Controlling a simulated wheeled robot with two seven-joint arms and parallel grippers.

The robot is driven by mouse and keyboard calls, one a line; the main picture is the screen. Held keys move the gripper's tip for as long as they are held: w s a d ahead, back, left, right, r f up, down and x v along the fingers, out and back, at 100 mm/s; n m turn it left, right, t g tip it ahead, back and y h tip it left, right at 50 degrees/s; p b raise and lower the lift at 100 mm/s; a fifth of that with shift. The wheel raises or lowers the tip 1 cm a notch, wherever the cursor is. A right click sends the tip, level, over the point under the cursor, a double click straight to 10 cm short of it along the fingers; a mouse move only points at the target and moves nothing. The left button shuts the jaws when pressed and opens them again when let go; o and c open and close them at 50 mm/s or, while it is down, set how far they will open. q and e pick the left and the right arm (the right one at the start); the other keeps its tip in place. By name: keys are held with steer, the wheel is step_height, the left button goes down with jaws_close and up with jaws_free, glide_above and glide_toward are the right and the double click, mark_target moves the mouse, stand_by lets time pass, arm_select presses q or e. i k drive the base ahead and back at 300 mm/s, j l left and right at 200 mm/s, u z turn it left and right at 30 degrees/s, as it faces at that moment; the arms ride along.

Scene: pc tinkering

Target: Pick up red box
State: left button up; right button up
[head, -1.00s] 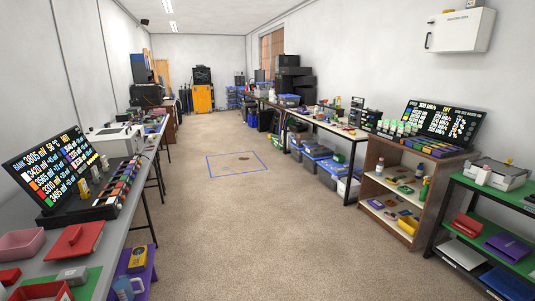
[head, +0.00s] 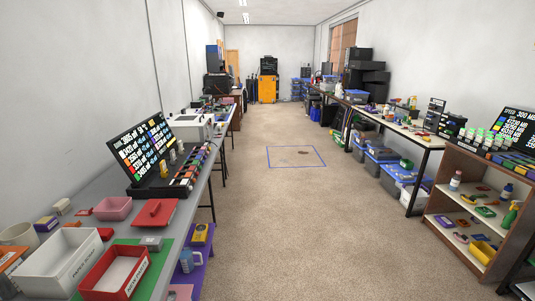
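Neither of my grippers shows in the head view.
A pink bin (head: 113,208), a small grey block (head: 151,243) and a display panel (head: 143,147) are also on the left table. Carpeted floor (head: 310,225) is open down the middle. Shelves (head: 470,205) and another table (head: 400,128) line the right.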

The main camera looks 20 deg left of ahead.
mark_target(117, 275)
steer(key=u, duration=1.8)
steer(key=l+z, duration=0.15)
steer(key=l, duration=0.2)
steer(key=i+l+z, duration=0.15)
steer(key=l, duration=0.2)
steer(key=k, duration=0.05)
